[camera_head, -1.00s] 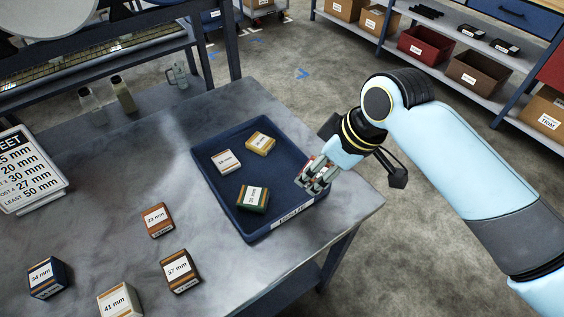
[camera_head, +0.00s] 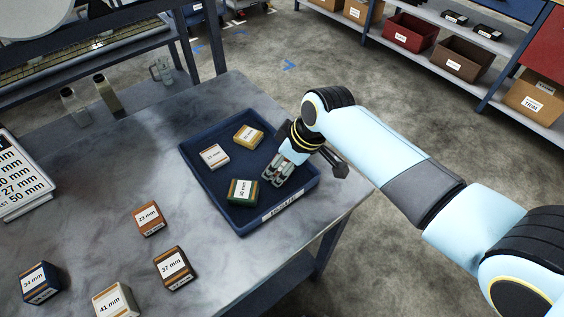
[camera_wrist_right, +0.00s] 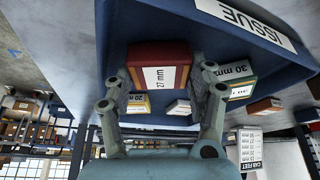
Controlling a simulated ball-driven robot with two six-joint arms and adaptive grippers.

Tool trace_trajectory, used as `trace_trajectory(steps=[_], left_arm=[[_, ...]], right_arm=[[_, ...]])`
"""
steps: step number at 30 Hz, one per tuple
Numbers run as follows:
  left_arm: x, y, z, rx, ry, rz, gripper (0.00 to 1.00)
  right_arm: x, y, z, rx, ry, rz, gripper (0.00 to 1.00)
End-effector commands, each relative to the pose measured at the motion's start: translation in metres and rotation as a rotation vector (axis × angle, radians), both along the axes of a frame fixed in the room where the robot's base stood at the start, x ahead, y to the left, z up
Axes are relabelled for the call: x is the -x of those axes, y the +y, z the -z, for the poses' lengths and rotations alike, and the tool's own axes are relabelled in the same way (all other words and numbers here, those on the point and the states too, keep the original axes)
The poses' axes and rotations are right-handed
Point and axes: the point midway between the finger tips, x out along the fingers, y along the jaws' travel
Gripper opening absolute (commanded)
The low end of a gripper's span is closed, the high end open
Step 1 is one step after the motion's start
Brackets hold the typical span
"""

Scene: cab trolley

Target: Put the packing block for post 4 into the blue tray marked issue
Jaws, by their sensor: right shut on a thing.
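My right gripper (camera_head: 277,177) is over the right part of the blue tray (camera_head: 255,222), fingers pointing down. In the right wrist view it is shut on a red block (camera_wrist_right: 157,55) labelled 27 mm. The block is hard to make out in the head view, and I cannot tell whether it touches the tray floor. The tray's label (camera_wrist_right: 245,22) reads ISSUE. In the tray lie a green 30 mm block (camera_head: 242,191), a yellow block (camera_head: 248,134) reading 20 mm in the wrist view, and a white block (camera_head: 214,156). The left gripper is out of view.
On the grey table are blocks of 23 mm (camera_head: 149,219), 37 mm (camera_head: 173,268), 41 mm (camera_head: 116,300) and 34 mm (camera_head: 40,283). A partly cut-off sheet (camera_head: 22,180) lists sizes, including 27 mm. Two bottles (camera_head: 107,95) and a glass mug (camera_head: 160,70) stand at the back.

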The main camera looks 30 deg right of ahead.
Motion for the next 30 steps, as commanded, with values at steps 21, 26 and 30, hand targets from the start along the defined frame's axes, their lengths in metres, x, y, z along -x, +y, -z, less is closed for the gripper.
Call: trace_trajectory(steps=[21,26,30], left_arm=[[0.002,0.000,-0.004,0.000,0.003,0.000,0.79],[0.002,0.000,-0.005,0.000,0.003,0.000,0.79],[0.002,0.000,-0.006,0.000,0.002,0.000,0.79]], right_arm=[[0.012,-0.008,-0.037,0.001,-0.003,-0.001,0.65],[0.025,-0.016,-0.071,0.002,-0.004,-0.001,0.65],[0.033,-0.020,-0.094,0.002,-0.002,-0.001,0.65]])
